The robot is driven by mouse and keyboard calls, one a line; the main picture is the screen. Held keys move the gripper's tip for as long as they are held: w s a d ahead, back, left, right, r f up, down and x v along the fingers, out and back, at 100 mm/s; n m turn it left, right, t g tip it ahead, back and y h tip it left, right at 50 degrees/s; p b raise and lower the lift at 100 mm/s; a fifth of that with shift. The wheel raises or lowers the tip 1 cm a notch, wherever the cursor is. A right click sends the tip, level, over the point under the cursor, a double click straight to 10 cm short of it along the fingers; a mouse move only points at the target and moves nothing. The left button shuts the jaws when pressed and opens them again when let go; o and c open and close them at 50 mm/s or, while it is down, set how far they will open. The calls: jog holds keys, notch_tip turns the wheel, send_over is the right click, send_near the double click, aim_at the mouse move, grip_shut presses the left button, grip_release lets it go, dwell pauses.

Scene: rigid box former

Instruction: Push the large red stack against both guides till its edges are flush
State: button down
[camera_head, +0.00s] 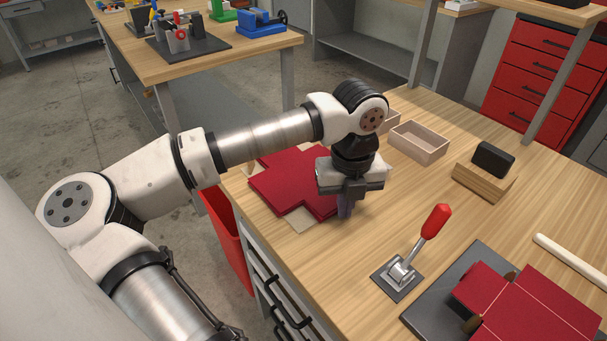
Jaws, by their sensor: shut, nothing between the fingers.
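A stack of dark red, cross-shaped sheets (280,187) lies at the left edge of the wooden table, with pale beige patches (300,220) showing at its notched corners. My forearm and wrist cover part of its far side. My gripper (345,212) is shut and empty, pointing down at the stack's right edge. Whether its fingertips touch the stack I cannot tell. I cannot make out the two guides, so whether the stack's edges are flush with them cannot be seen.
A red-handled lever clamp (405,268) stands near the front. Right of it, a red sheet (530,305) lies over a dark grey plate (425,315). A beige open box (419,143) and a wooden block with a black pad (485,178) stand behind. The table between is clear.

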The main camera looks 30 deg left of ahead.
aim_at(331, 199)
jog(key=shift+w+a+b, duration=0.25)
jog(key=shift+w+a, duration=0.1)
jog(key=shift+a, duration=0.6)
jog(key=shift+w+a+b, duration=0.2)
jog(key=shift+w+a, duration=0.1)
jog(key=shift+a, duration=0.6)
notch_tip(331, 199, up, 9)
jog(key=d+p, duration=0.1)
jog(key=p, duration=0.3)
jog(key=shift+s, duration=0.2)
dwell(0.3)
